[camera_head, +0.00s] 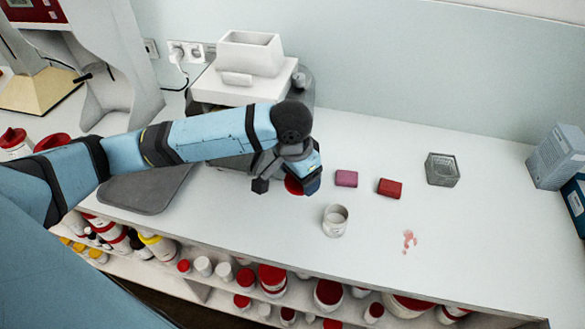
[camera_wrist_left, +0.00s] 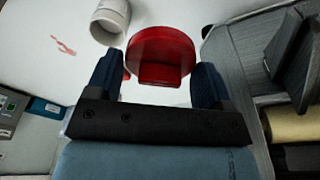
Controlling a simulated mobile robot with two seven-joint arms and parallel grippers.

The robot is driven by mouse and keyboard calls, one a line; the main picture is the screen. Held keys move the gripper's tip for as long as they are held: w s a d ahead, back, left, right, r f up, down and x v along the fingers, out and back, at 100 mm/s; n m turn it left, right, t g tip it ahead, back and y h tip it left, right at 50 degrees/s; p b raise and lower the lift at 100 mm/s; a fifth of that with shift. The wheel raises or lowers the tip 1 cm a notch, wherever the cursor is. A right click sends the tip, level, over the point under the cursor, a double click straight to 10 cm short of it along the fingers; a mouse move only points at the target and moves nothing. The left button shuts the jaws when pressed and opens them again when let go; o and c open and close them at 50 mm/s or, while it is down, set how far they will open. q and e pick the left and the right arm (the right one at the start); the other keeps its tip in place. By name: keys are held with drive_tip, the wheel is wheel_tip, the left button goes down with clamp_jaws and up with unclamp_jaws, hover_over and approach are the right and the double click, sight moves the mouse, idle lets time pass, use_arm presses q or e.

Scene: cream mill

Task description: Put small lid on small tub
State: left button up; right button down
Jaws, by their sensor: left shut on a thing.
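The small lid is red and round. In the left wrist view the lid (camera_wrist_left: 162,50) sits between the two fingers of my left gripper (camera_wrist_left: 164,82), which is shut on it. In the head view the lid (camera_head: 293,185) is partly hidden by the gripper (camera_head: 302,186), over the counter. The small tub (camera_head: 335,220) is white, open and upright on the counter, a little right of and nearer than the lid. The tub also shows in the left wrist view (camera_wrist_left: 109,22), at the top, apart from the lid. My right gripper is in neither view.
A pink block (camera_head: 346,178), a red block (camera_head: 390,188) and a grey wire basket (camera_head: 442,170) stand to the right. A pink smear (camera_head: 408,241) marks the counter. A white device (camera_head: 249,56) stands behind my arm.

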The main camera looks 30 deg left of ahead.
use_arm(q)
drive_tip(key=d+f+m, duration=0.2)
drive_tip(key=d+m, duration=0.1)
drive_tip(key=m, duration=0.2)
drive_tip(key=w+d+f+m+g, duration=0.1)
drive_tip(key=d+f+m, duration=0.2)
drive_tip(key=m, duration=0.3)
drive_tip(key=w+d+f+m+g+h+b, duration=0.1)
drive_tip(key=d+f+m, duration=0.1)
drive_tip(key=m, duration=0.3)
drive_tip(key=shift+d+f, duration=0.2)
drive_tip(key=shift+d, duration=0.45)
drive_tip(key=shift+s, duration=0.1)
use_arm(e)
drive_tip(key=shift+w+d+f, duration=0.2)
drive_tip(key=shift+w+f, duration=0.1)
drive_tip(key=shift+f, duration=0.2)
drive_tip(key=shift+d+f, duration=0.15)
use_arm(q)
drive_tip(key=shift+p, duration=0.45)
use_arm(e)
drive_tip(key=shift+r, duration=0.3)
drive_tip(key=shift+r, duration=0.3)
